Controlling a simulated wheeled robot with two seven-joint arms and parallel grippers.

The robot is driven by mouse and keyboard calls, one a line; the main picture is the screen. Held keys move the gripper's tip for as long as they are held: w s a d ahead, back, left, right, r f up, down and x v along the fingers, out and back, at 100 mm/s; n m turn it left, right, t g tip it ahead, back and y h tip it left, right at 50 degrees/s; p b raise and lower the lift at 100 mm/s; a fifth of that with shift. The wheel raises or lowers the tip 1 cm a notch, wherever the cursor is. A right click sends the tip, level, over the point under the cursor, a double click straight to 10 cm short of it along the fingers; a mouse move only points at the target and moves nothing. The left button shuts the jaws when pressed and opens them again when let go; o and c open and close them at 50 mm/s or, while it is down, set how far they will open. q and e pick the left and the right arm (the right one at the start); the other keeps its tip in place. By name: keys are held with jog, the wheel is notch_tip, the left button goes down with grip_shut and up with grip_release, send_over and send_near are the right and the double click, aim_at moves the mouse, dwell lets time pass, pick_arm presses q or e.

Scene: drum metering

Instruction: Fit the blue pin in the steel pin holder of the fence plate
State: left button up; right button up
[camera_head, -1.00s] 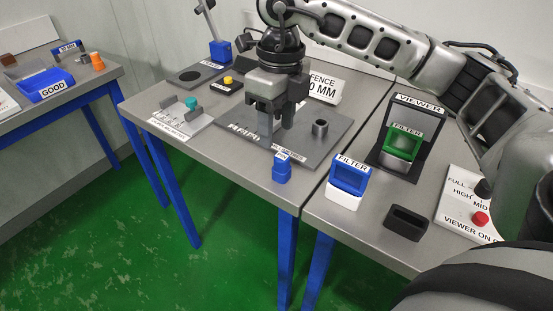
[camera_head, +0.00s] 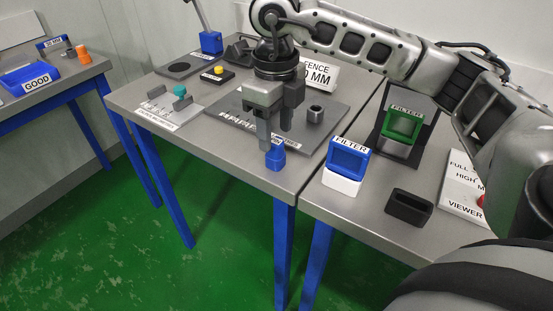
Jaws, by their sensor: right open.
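The blue pin (camera_head: 275,160) stands upright near the front edge of the steel table. My right gripper (camera_head: 276,144) is open, pointing down, with its fingers just above and behind the pin; a fingertip overlaps the pin's top in the picture, and I cannot tell whether they touch. The fence plate (camera_head: 336,122) is a dark flat plate with a printed scale strip, behind the pin. The steel pin holder (camera_head: 315,114) is a short hollow cylinder on its right part, and its opening looks empty. My left gripper is not in view.
A blue filter block (camera_head: 349,158) on a white base and a dark slotted block (camera_head: 409,206) stand on the right table. A green filter (camera_head: 402,124) sits in the viewer. A gap separates the two tables.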

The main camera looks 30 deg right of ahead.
aim_at(275, 141)
jog(key=shift+f+b, duration=0.85)
jog(key=shift+f, duration=0.65)
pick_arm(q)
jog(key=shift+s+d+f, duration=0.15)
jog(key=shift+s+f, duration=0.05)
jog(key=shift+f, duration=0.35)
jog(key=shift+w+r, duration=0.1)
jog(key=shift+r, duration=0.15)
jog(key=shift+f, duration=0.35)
pick_arm(e)
jog(key=shift+c, duration=0.3)
grip_shut()
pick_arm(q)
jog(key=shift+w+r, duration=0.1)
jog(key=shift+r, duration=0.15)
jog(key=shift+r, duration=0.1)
pick_arm(e)
jog(key=shift+r, duration=0.15)
